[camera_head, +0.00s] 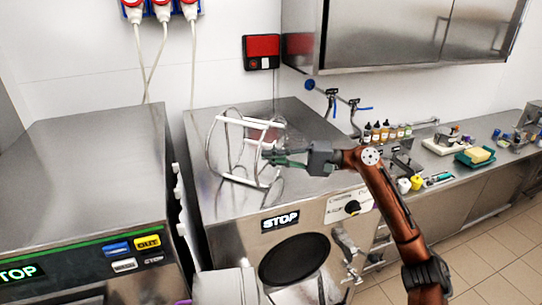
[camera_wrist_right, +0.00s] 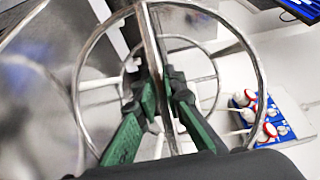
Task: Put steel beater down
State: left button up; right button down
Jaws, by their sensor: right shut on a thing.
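The steel beater (camera_head: 213,150) is a cage of curved rods and white scraper bars. It is at the top of the middle batch freezer (camera_head: 215,205), tilted, and I cannot tell if it touches the steel surface. My right gripper (camera_head: 268,157) comes in from the right and is shut on the beater. In the right wrist view the green fingers of the right gripper (camera_wrist_right: 160,92) close around a central rod of the beater (camera_wrist_right: 146,35), with its rings around them. My left gripper is not in view.
Another freezer (camera_head: 80,160) with a clear steel top stands at the left. A counter at the right holds several small bottles (camera_head: 385,132) and a green tray (camera_head: 474,157). A steel cabinet (camera_head: 390,35) hangs above. Sockets with plugs (camera_head: 160,8) are on the wall.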

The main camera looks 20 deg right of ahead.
jog(key=shift+a, duration=0.1)
jog(key=c, duration=2)
grip_release()
jog(key=shift+f, duration=0.1)
jog(key=b+v, duration=0.2)
jog(key=v, duration=1)
jog(key=shift+s, duration=0.1)
